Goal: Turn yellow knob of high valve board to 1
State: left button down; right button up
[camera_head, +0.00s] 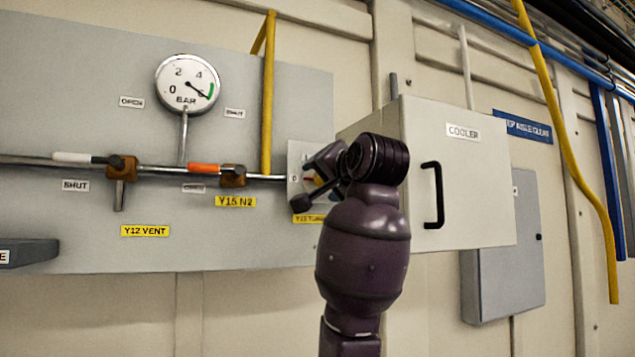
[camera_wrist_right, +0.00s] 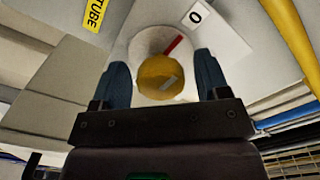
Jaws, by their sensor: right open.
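The yellow knob (camera_wrist_right: 158,80) shows in the right wrist view, round, with a small grey mark on its face. It sits on a pale round dial (camera_wrist_right: 146,46) with a red pointer line that points towards the label "0" (camera_wrist_right: 196,16). My right gripper (camera_wrist_right: 163,77) is open, with one dark blue finger on each side of the knob; I cannot tell whether they touch it. In the head view my right gripper (camera_head: 318,182) is at the knob's small plate (camera_head: 294,167) at the right end of the board and hides most of the knob. My left gripper is not in view.
The grey board (camera_head: 70,110) carries a pressure gauge (camera_head: 187,84), a pipe with a white lever (camera_head: 75,158) and an orange lever (camera_head: 203,168). A cooler cabinet (camera_head: 470,190) with a black handle stands out close to the right of my wrist. A yellow pipe (camera_head: 268,100) rises above the board.

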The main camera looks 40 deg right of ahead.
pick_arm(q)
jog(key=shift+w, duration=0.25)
pick_arm(e)
jog(key=shift+w, duration=0.1)
jog(key=shift+c, duration=1.2)
jog(key=c, duration=0.7)
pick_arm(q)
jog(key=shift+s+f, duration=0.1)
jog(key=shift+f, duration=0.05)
